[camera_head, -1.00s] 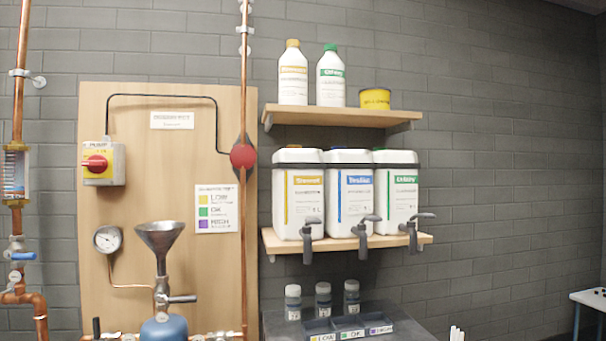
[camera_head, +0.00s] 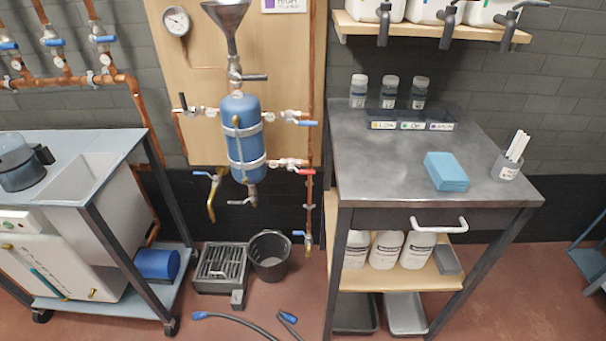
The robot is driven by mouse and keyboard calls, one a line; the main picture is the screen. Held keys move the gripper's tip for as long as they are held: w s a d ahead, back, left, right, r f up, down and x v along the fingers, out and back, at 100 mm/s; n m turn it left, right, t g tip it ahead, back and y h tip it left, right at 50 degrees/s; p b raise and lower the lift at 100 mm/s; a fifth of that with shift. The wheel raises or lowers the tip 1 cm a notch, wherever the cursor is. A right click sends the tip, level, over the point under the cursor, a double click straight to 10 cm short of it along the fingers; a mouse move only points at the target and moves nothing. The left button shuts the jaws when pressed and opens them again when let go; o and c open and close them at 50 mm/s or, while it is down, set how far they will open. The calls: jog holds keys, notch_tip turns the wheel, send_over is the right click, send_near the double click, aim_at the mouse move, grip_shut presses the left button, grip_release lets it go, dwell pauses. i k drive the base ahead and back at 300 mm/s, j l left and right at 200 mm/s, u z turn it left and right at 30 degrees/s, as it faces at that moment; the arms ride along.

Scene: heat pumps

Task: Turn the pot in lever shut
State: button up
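The blue pot (camera_head: 241,138) hangs upright on the wooden wall board, with a metal funnel (camera_head: 226,25) above it. A lever (camera_head: 255,77) under the funnel points right. At upper left of the pot, a dark-handled lever (camera_head: 183,101) stands up, across its pipe. On the right, a blue lever (camera_head: 307,123) lies roughly along its pipe, and a red lever (camera_head: 306,171) lower down also lies roughly along its pipe. A grey lever (camera_head: 240,202) sits at the pot's bottom outlet. No label shows which is the pot in lever. My gripper is not in view.
A metal-topped bench (camera_head: 460,140) stands right of the pot, with a blue cloth stack (camera_head: 446,171) on it. A wheeled cart (camera_head: 75,160) stands at left. A black bucket (camera_head: 269,257), a grate box (camera_head: 220,267) and hoses (camera_head: 240,323) are on the floor below the pot.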

aim_at(290, 168)
jog(key=i+j+z, duration=0.1)
jog(key=i+j, duration=0.25)
jog(key=j, duration=0.25)
jog(key=i+j+z, duration=0.15)
jog(key=j, duration=0.2)
jog(key=i+j, duration=0.2)
jog(key=j, duration=0.15)
jog(key=i+j+z, duration=0.15)
jog(key=i+j, duration=0.15)
jog(key=j, duration=0.35)
jog(key=i+j+z, duration=0.15)
jog(key=j, duration=0.2)
jog(key=i+j, duration=0.15)
jog(key=j, duration=0.25)
jog(key=z, duration=0.05)
